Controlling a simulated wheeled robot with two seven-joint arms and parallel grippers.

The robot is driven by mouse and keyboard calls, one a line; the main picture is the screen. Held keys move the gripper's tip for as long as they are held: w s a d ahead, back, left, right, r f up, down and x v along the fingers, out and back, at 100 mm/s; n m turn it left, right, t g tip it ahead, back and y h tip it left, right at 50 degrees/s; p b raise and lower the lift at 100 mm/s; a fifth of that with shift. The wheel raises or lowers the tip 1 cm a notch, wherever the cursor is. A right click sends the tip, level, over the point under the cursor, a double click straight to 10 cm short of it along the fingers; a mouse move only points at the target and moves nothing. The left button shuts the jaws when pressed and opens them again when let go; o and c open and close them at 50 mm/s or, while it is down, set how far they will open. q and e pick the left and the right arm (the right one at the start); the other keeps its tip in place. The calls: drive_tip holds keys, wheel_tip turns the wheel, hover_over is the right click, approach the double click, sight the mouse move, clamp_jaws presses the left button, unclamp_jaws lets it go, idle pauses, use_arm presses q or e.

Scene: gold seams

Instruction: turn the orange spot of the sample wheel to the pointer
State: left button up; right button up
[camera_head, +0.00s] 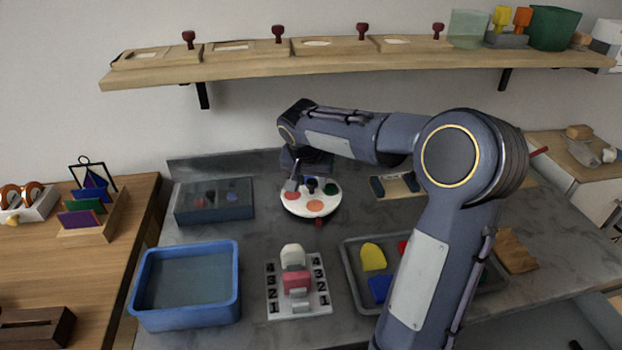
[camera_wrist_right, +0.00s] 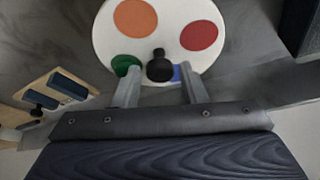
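The sample wheel (camera_head: 300,208) is a white disc on the grey counter. It also fills the top of the right wrist view (camera_wrist_right: 165,40). Its orange spot (camera_head: 315,206) is on the near side in the head view; the wrist view shows it at upper left (camera_wrist_right: 135,18). Red (camera_wrist_right: 199,35), green (camera_wrist_right: 125,65) and partly hidden blue (camera_wrist_right: 181,73) spots also show. A small dark red piece (camera_head: 319,222), seemingly the pointer, is at the near rim, close to the orange spot. My right gripper (camera_wrist_right: 160,84) is open, its fingers apart on either side of a black knob (camera_wrist_right: 160,66); contact is unclear.
A blue bin (camera_head: 187,322), a numbered white board (camera_head: 298,308) and a grey tray (camera_head: 350,262) with coloured shapes stand nearer on the counter. A dark grey box (camera_head: 214,203) is left of the wheel. A wooden shelf (camera_head: 330,66) runs above. My right arm hides part of the tray.

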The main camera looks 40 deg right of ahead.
drive_tip(key=shift+o, duration=0.8)
drive_tip(key=p+v, duration=0.1)
drive_tip(key=v, duration=0.6)
drive_tip(key=shift+r, duration=0.35)
drive_tip(key=shift+s+a, duration=0.1)
drive_tip(key=shift+a, duration=0.05)
